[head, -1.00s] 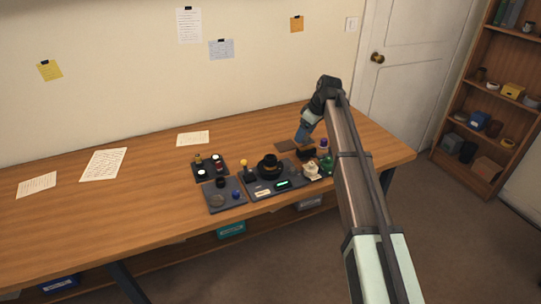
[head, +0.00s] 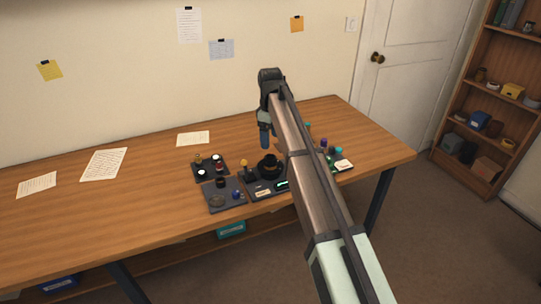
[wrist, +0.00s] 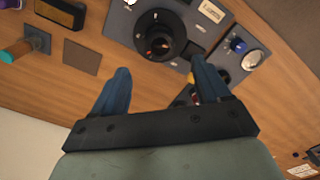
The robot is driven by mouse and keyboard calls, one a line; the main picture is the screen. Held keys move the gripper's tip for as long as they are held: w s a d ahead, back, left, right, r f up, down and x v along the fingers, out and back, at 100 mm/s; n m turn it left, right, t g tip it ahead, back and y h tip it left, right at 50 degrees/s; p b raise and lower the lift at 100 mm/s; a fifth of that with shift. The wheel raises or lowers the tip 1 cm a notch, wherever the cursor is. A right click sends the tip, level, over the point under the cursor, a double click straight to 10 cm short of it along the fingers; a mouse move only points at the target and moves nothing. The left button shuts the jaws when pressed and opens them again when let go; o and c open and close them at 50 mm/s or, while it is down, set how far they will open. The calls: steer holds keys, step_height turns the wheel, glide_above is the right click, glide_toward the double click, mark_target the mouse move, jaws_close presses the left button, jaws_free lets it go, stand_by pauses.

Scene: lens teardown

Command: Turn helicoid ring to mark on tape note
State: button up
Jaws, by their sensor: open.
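The black round lens barrel with its ring (head: 269,167) stands on a dark grey plate on the bench. In the wrist view the lens (wrist: 160,36) shows from above with stepped black rings, on the grey plate (wrist: 119,24). A pale tape label (wrist: 212,11) lies on that plate beside the lens; it also shows in the head view (head: 263,193). I cannot read a mark on the ring. My gripper (wrist: 161,67) is open and empty, its two blue fingers apart and pointing toward the lens. In the head view my gripper (head: 265,140) is above and behind the lens.
A small tray (head: 224,205) with a blue knob and a round part sits left of the plate; another tray (head: 212,176) with small parts is behind it. A yellow knob (head: 244,162) stands close to the lens. Bottles (head: 323,143) stand right. The left bench is mostly clear.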

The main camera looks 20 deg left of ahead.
mark_target(271, 157)
step_height(271, 157, down, 8)
steer(key=shift+f, duration=0.2)
steer(key=shift+c, duration=0.2)
steer(key=c, duration=1)
steer(key=shift+m, duration=0.4)
steer(key=m, duration=0.5)
steer(key=shift+m, duration=0.4)
